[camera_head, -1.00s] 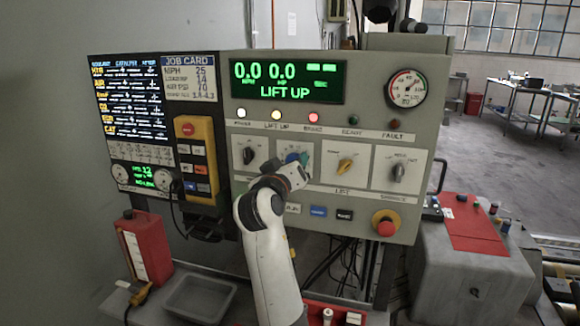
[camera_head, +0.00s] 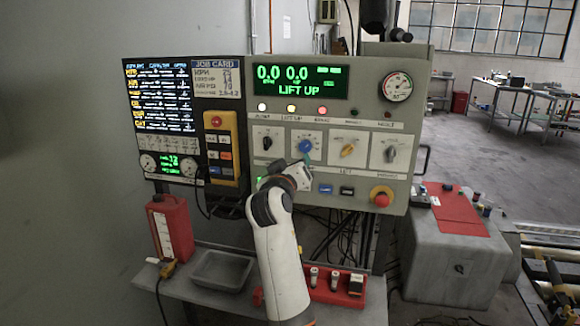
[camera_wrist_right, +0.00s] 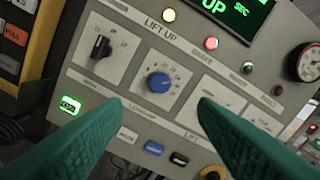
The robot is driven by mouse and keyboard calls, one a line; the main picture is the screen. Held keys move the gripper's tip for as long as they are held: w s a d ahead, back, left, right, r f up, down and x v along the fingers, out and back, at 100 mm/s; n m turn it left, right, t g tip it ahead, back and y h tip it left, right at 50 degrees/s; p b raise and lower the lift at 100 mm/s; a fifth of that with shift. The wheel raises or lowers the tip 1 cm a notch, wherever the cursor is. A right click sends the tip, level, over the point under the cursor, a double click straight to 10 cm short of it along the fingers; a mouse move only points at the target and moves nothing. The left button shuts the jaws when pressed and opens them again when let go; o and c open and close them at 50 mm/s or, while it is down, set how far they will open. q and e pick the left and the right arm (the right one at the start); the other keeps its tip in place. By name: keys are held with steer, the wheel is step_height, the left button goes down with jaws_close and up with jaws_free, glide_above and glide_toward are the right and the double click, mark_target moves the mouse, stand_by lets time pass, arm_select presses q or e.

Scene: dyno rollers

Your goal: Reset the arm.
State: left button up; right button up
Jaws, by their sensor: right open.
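My right arm (camera_head: 278,255) rises from the bottom of the head view to the grey control panel (camera_head: 425,120). My right gripper (camera_head: 306,165) is just below the blue knob (camera_head: 305,146), partly hidden by its own wrist. In the right wrist view the two green fingers of the gripper (camera_wrist_right: 160,101) are spread, with nothing between them. The blue knob (camera_wrist_right: 159,82) sits beyond the fingertips, apart from them. The green display (camera_head: 299,82) reads LIFT UP. My left gripper is out of view.
Below are a red can (camera_head: 170,228), a grey tray (camera_head: 222,270) and a red rack (camera_head: 335,287).

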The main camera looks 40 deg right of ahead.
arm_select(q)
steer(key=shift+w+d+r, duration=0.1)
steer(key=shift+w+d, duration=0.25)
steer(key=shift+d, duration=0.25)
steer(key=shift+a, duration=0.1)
